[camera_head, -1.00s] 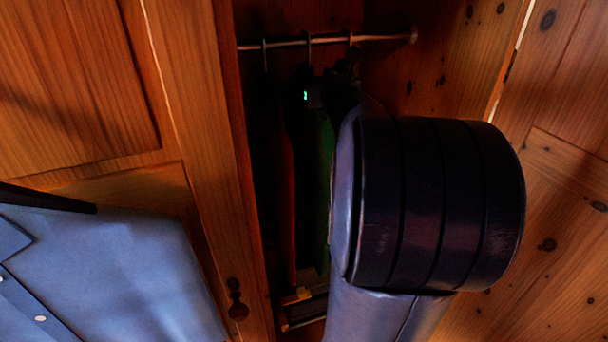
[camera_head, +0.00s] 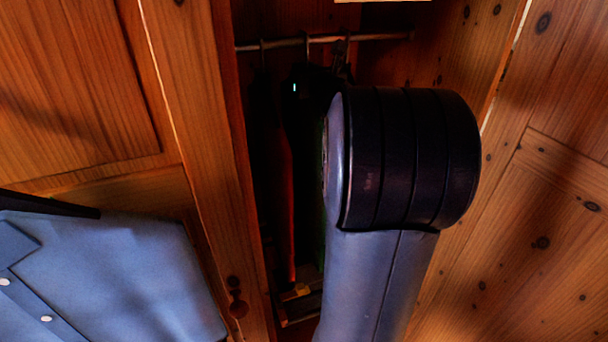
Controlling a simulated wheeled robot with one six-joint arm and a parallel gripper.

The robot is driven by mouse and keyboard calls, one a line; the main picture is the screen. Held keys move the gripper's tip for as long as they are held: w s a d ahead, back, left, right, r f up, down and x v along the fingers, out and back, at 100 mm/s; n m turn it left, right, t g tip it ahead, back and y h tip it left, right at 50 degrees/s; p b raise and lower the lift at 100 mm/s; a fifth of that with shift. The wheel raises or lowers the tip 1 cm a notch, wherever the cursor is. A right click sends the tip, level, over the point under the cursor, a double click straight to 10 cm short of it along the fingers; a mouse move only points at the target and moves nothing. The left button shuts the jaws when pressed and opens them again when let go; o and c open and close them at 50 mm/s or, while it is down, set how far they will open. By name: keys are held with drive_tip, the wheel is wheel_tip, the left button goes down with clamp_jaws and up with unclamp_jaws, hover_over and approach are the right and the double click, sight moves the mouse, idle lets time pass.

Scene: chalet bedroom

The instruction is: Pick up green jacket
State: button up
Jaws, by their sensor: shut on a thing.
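The green jacket (camera_head: 321,205) hangs inside the dark wardrobe. Only a thin, dim green strip of it shows, to the left of my arm. My gripper (camera_head: 312,82) is a dark shape with a small lit spot, just below the hanging rod at the jacket's upper part. It is shut on the green jacket; its fingertips and the exact grip are lost in shadow and behind my arm. A red garment (camera_head: 286,205) hangs left of the green one, with a dark garment beside it.
The rod (camera_head: 375,37) with several hooks spans the narrow wardrobe opening. Boxlike items (camera_head: 300,293) lie on the wardrobe floor.

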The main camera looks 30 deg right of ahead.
clamp_jaws()
drive_tip(key=shift+r, duration=0.2)
idle(0.4)
